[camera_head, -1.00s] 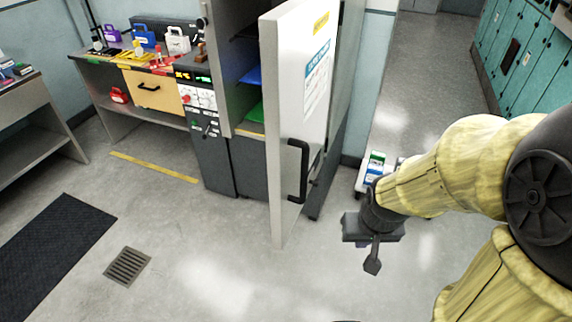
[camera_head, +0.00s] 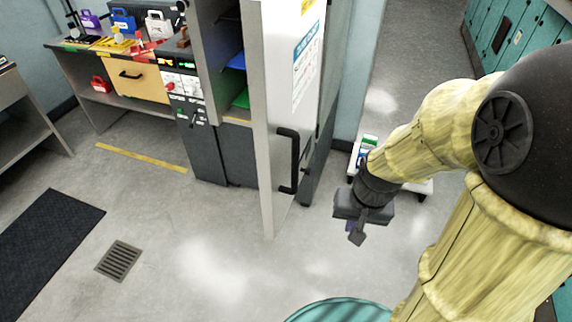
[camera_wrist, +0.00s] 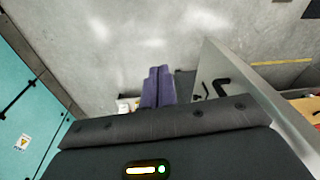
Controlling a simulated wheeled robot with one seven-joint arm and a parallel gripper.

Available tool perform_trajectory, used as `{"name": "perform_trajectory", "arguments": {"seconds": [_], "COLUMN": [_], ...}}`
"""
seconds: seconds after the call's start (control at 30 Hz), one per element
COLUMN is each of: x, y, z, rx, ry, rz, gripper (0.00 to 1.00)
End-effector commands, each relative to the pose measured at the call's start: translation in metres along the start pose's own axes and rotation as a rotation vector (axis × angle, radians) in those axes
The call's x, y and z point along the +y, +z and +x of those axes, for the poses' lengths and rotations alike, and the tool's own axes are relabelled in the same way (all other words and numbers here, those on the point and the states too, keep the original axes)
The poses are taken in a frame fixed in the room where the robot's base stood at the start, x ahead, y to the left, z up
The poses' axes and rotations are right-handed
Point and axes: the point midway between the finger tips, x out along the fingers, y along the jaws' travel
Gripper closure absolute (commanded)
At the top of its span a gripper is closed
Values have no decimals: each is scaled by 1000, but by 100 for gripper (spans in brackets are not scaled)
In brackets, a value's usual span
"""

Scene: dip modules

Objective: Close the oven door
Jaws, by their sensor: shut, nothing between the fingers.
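The oven door (camera_head: 304,92) is a tall pale panel with a black bar handle (camera_head: 288,160). It stands wide open, swung out from the grey cabinet (camera_head: 216,100), whose shelves show inside. The door (camera_wrist: 212,70) also shows at the right in the wrist view, with its handle (camera_wrist: 222,86). My gripper (camera_head: 356,236) is to the right of the door, apart from it, and points down toward the floor. Its purple-grey fingers (camera_wrist: 157,86) are together and empty in the wrist view.
A workbench (camera_head: 110,60) with several small coloured cases stands left of the oven. A low white cart (camera_head: 420,190) stands behind my arm. A round teal surface (camera_head: 340,310) is at the bottom edge.

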Motion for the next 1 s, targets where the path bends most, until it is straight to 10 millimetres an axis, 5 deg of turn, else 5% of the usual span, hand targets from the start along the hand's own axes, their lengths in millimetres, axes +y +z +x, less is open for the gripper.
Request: {"name": "perform_trajectory", "arguments": {"seconds": [0.23, 0.4, 0.57, 0.73, 1.0], "x": [-22, -52, -64, -48, -36], "y": [10, -15, -68, -127, -149], "z": [55, 69, 68, 55, 45], "rx": [-377, -651, -895, -1070, -1130], "ry": [-210, -462, -778, -1104, -1240], "rz": [563, 940, 1235, 1415, 1460], "gripper": [100, 100, 100, 100, 100]}}
